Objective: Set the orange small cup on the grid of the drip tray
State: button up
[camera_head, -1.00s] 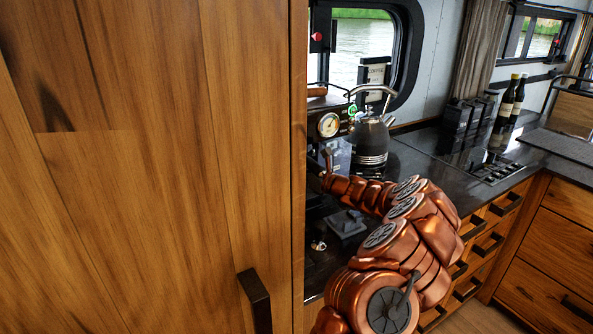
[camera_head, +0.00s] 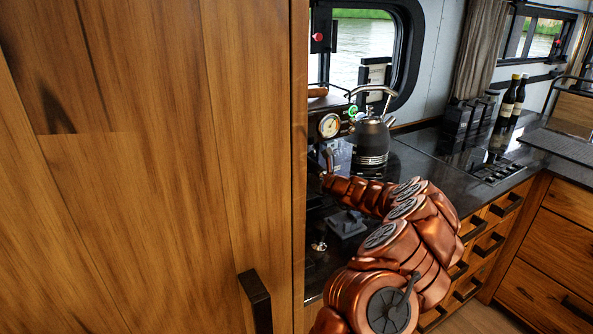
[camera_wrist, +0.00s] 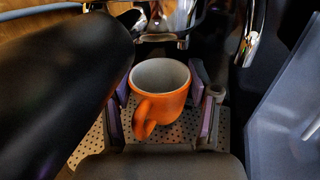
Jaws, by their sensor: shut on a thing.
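The orange small cup (camera_wrist: 172,104) is upright between the fingers of my gripper (camera_wrist: 160,118) in the wrist view. Its handle points toward the lower left of that picture and its inside looks pale and empty. My gripper is shut on the cup, with purple pads on both sides. The perforated grid of the drip tray (camera_wrist: 90,148) shows below and around the cup; I cannot tell whether the cup's base touches it. In the head view, the wooden cabinet hides my gripper, the cup and the tray.
A chrome spout (camera_wrist: 180,20) of the coffee machine hangs just beyond the cup. A translucent grey container (camera_wrist: 290,120) stands at the right of the wrist view. In the head view, a kettle (camera_head: 371,142) stands behind my arm and a tall wooden cabinet (camera_head: 150,170) fills the left.

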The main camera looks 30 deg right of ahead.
jog(key=shift+f, duration=0.4)
jog(key=o, duration=1.2)
jog(key=shift+o, duration=0.2)
jog(key=v, duration=1.2)
